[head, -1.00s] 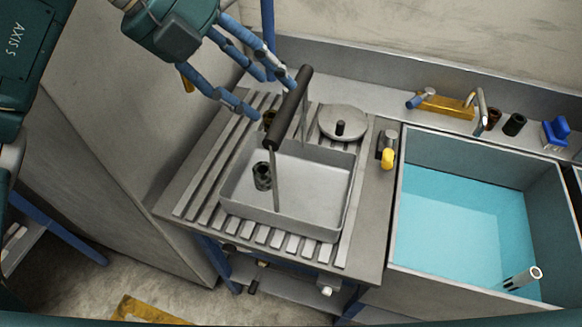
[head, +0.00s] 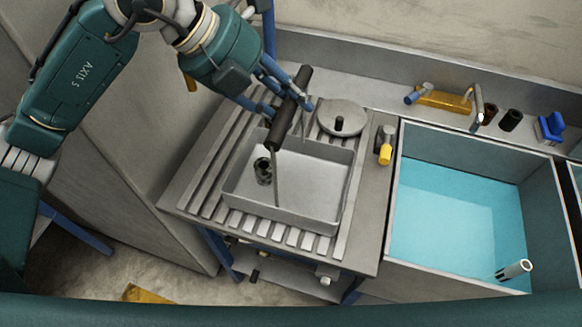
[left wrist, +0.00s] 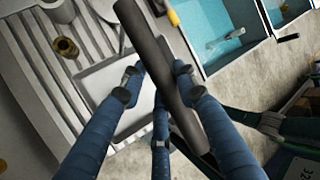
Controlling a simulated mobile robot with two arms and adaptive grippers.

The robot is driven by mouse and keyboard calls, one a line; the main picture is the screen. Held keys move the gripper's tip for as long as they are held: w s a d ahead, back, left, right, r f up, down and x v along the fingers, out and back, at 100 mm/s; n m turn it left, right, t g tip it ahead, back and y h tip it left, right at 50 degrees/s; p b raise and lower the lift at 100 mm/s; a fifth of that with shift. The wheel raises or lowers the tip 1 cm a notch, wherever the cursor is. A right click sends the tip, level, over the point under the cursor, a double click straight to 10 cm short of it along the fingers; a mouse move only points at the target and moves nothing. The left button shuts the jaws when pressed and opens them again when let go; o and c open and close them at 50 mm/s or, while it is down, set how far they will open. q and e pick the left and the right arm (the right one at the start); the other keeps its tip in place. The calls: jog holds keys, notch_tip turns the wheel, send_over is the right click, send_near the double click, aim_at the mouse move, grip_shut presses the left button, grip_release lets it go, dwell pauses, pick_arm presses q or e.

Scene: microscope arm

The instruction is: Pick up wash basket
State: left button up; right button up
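The wash basket (head: 312,188) is a shallow grey tray with a tall handle ending in a dark round grip bar (head: 291,112). In the left wrist view the bar (left wrist: 158,65) crosses over the spread fingers, which look open; contact cannot be told. Part of the tray (left wrist: 97,85) shows below. My right gripper is not in view.
A round lid (head: 341,118) lies behind the basket. A yellow-tipped valve (head: 385,152) stands between the drainboard and a deep sink (head: 460,275) of blue liquid at right. A tap (head: 479,110) and small dark cups (head: 511,120) sit on the back ledge.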

pick_arm(q)
grip_shut()
jog(key=shift+w+r, duration=0.1)
jog(key=shift+r, duration=0.05)
